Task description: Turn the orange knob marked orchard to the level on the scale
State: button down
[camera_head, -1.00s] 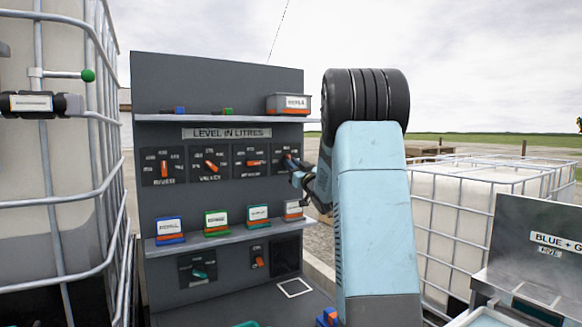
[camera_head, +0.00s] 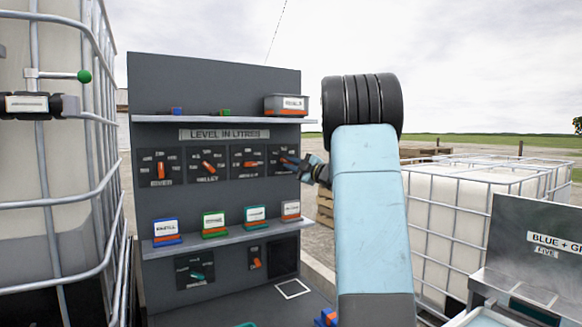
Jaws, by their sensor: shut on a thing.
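A grey panel headed "LEVEL IN LITRES" (camera_head: 224,134) carries a row of dark dial plates with orange knobs. My gripper (camera_head: 291,163) is at the rightmost dial plate (camera_head: 308,150), shut on its orange knob (camera_head: 287,159), which is mostly covered by the fingers. The label on this plate is hidden or too small to read, so I cannot confirm "orchard". The other orange knobs are the one marked river (camera_head: 160,169), the one marked valley (camera_head: 208,167) and a third (camera_head: 252,163) with an unreadable label; these are free of my gripper.
An upper shelf (camera_head: 215,119) holds a grey labelled bin (camera_head: 286,105). A lower shelf (camera_head: 190,243) holds several labelled cards. Two more switches sit below. A caged tank (camera_head: 60,180) stands close on the left, another (camera_head: 455,215) on the right. A "BLUE + G" sign (camera_head: 553,240) is far right.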

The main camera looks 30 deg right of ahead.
jog(key=n+g, duration=0.2)
jog(key=n, duration=0.3)
jog(key=shift+a+n, duration=0.1)
jog(key=shift+n, duration=0.2)
jog(key=shift+f, duration=0.1)
dwell(0.3)
jog(key=c, duration=1.4)
grip_release()
jog(key=o, duration=0.3)
jog(key=shift+r, duration=0.2)
jog(key=v, duration=1.3)
jog(key=shift+s+d, duration=0.25)
jog(key=shift+r, duration=0.15)
